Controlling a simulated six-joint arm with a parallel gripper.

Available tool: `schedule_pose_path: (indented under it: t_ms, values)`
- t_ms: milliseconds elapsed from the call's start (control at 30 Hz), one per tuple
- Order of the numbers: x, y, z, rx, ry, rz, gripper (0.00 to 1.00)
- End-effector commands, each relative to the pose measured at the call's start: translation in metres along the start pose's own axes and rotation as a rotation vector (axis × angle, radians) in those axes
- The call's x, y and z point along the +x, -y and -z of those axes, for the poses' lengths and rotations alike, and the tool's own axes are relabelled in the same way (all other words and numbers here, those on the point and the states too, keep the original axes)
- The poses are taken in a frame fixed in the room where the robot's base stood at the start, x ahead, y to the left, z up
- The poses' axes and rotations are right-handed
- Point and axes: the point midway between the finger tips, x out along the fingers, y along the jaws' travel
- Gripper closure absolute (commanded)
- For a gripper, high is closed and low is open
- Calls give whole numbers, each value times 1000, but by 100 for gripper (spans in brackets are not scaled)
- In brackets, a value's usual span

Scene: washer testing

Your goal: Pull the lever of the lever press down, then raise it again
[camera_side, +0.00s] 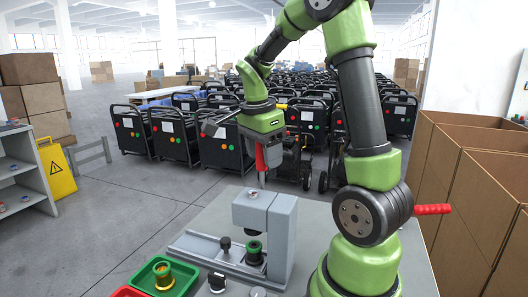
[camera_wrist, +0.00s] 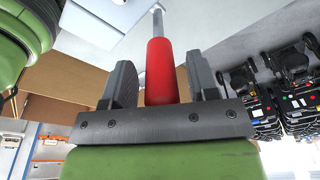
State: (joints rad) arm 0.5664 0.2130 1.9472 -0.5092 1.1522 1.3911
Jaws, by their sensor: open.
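The grey lever press (camera_side: 283,235) stands on the table in the side view. Its lever has a red handle (camera_side: 273,153) on a thin metal rod, standing roughly upright above the press. My gripper (camera_side: 264,150) is up at this handle. In the wrist view the red handle (camera_wrist: 161,72) lies between the two dark fingers of my gripper (camera_wrist: 162,85), with a small gap on either side. The gripper is open and does not clasp the handle. A dark and green fixture (camera_side: 254,248) sits under the press head.
A green tray (camera_side: 150,283) with an orange and green part, and a red tray (camera_side: 128,292), stand at the front left. Cardboard boxes (camera_side: 457,195) stand at the right. Dark wheeled machines (camera_side: 185,135) fill the floor behind.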

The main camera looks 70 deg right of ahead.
Motion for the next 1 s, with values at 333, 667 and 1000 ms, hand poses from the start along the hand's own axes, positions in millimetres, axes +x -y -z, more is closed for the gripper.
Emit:
schedule_pose_path:
  t_ms: [333, 667, 1000]
  values:
    - [-37, 1, 0, -1, 0, 7, 46]
    - [-89, 1, 0, -1, -1, 3, 46]
    - [-100, 0, 0, 0, 0, 0, 46]
